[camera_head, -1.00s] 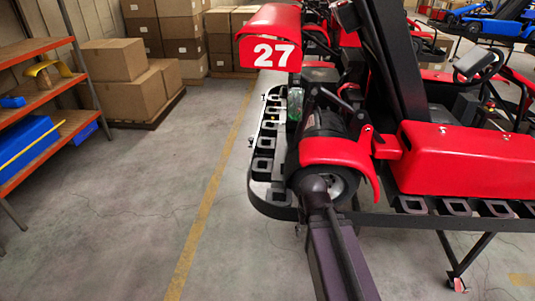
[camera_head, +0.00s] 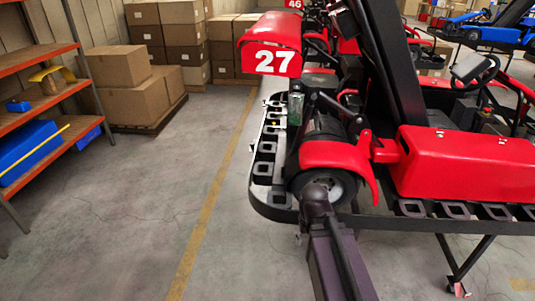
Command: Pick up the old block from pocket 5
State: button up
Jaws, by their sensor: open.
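A black rail with a row of square pockets (camera_head: 258,192) runs along the left side of the red kart numbered 27 and around its front corner. More pockets continue along the kart's near side at the right. A small yellow spot shows among the left-hand pockets, too small to identify. The old block cannot be told apart from the dark pockets, and no pocket numbers are readable. My dark arm rises from the bottom edge to a joint in front of the kart's wheel (camera_head: 338,188). I cannot make out my gripper or its fingers.
The red kart body (camera_head: 462,166) and black bars crowd the right side. A shelf (camera_head: 42,102) with blue items stands at the left. Cardboard boxes (camera_head: 135,95) are stacked on a pallet behind it. The grey floor between shelf and kart is clear.

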aim_at(267, 152)
jog(key=z, duration=0.85)
jog(key=k, duration=0.1)
jog(key=u, duration=2.7)
jog(key=i, duration=1.1)
jog(key=z, duration=0.8)
